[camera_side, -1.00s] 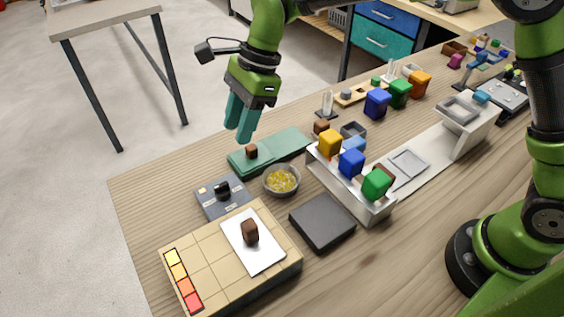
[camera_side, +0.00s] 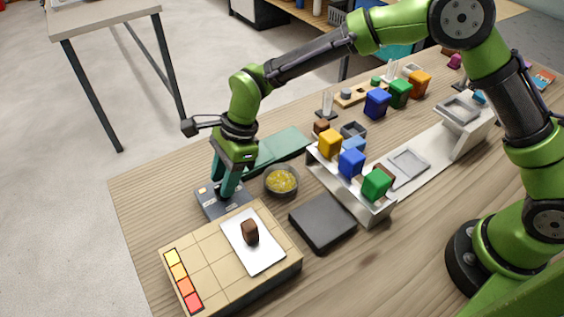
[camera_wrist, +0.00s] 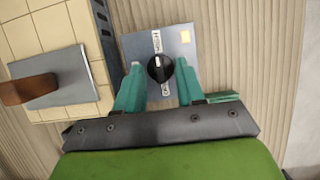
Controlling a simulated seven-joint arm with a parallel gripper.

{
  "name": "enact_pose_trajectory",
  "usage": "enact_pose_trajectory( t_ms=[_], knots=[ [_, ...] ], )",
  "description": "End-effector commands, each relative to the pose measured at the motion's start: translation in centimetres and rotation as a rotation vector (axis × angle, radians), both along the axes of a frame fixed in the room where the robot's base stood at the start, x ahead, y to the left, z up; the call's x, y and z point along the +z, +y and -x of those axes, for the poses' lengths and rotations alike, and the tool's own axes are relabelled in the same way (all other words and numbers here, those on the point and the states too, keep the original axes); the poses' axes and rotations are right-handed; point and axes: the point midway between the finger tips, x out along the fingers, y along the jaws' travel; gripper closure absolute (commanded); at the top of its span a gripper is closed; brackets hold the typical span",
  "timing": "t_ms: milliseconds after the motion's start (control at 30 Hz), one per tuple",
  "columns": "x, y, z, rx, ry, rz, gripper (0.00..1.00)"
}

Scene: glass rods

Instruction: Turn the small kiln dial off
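The small kiln dial is a round black knob (camera_wrist: 160,68) with a white pointer line, on a grey-blue panel (camera_wrist: 130,45) with white labels. In the wrist view the pointer aims at the upper label. My gripper (camera_wrist: 160,76) is open, with one teal finger on each side of the knob; I cannot tell whether either finger touches it. In the side view my gripper (camera_side: 223,190) is down over the panel (camera_side: 207,203), and its fingers hide the knob.
A tan tiled block (camera_side: 198,255) with a white plate (camera_side: 265,258) and brown piece (camera_side: 250,231) lies close in front of the panel. A bowl of yellow bits (camera_side: 281,181) stands to the right, and a green slab (camera_side: 283,147) behind. A dark pad (camera_side: 322,222) lies further right.

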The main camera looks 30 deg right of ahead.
Motion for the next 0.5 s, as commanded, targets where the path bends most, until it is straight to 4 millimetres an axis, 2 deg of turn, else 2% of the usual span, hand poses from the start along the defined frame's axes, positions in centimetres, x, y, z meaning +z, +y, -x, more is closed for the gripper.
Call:
enact_pose_trajectory(
  t_ms=[67,300,500],
  knots=[
    [0.03,0.0,0.0,0.0,0.0,0.0,0.65],
    [0.05,-0.02,-0.01,0.0,0.0,0.0,1.0],
    [0.06,-0.03,-0.01,0.001,0.001,0.0,1.0]
  ],
)
